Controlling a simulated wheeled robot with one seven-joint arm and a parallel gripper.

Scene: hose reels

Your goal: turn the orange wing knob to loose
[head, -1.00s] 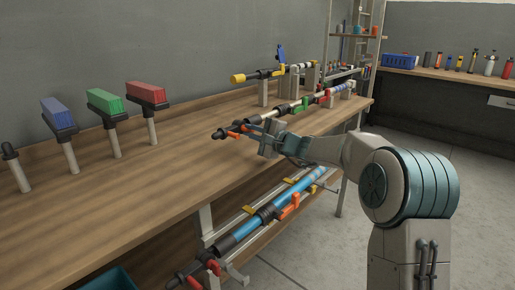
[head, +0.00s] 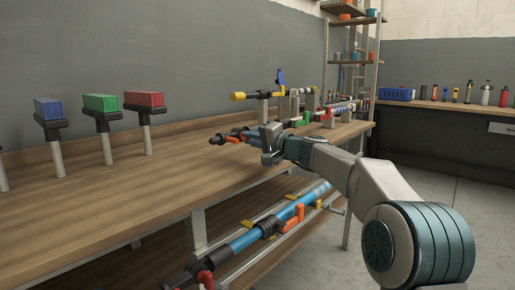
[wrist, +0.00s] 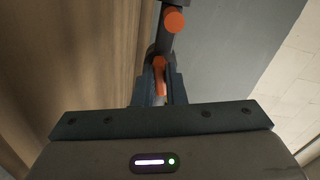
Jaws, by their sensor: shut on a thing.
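The orange wing knob (wrist: 160,75) shows between my gripper's two dark fingers in the wrist view. My gripper (wrist: 160,88) is shut on it, and the fingers hide part of the knob. In the head view my gripper (head: 250,136) is at the front end of a dark pipe above the bench. An orange part (head: 233,139) shows just left of the fingers there. Another orange round end (wrist: 174,20) sticks out from the dark pipe (wrist: 165,45) farther up in the wrist view.
The wooden bench (head: 120,190) carries blue, green and red blocks on posts at the left. Another pipe with a yellow end (head: 238,96) stands behind. A blue pipe with an orange handle (head: 299,212) lies on the rack below. The bench's middle is clear.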

